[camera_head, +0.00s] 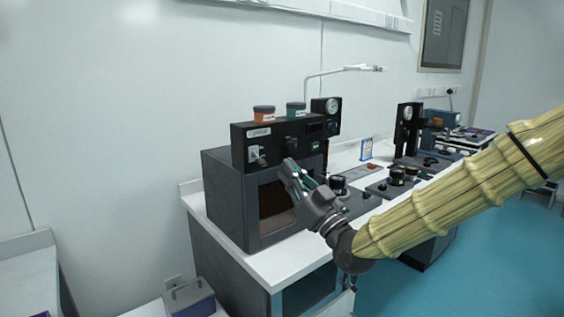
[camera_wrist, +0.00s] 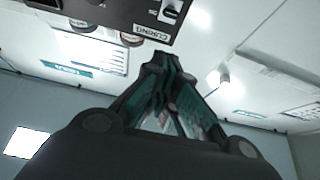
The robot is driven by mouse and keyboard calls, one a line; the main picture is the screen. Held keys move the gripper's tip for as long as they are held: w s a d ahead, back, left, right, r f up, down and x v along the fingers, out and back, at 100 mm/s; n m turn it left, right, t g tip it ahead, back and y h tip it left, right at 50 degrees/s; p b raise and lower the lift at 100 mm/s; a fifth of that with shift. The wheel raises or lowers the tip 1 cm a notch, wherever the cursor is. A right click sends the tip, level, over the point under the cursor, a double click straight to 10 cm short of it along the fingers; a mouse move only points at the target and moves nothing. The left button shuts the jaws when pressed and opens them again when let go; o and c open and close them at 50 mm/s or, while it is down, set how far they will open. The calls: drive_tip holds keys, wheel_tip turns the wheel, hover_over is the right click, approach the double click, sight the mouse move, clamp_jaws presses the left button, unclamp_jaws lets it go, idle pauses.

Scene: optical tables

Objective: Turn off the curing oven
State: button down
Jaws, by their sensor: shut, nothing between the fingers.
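The curing oven (camera_head: 222,190) is a dark grey box on the white bench, with a black control panel (camera_head: 285,138) above its dark front opening. A switch (camera_head: 256,153) on a pale plate sits at the panel's left end, under a white label. The switch also shows at the top of the wrist view (camera_wrist: 173,12), beside the upside-down label. Its position is too small to tell. My gripper (camera_head: 289,166) is shut and empty in front of the panel's lower edge, right of the switch. Its fingertips (camera_wrist: 168,62) come together below the label in the wrist view, apart from the switch.
An orange-banded jar (camera_head: 264,114) and a teal jar (camera_head: 297,109) stand on top of the oven. A gauge unit (camera_head: 327,107) stands behind its right end. Dark instruments with black knobs (camera_head: 398,174) line the bench to the right. The wall left of the oven is bare.

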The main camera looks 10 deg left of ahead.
drive_tip(key=shift+s+d+f, duration=0.3)
drive_tip(key=shift+d+f, duration=0.15)
drive_tip(key=shift+f, duration=0.25)
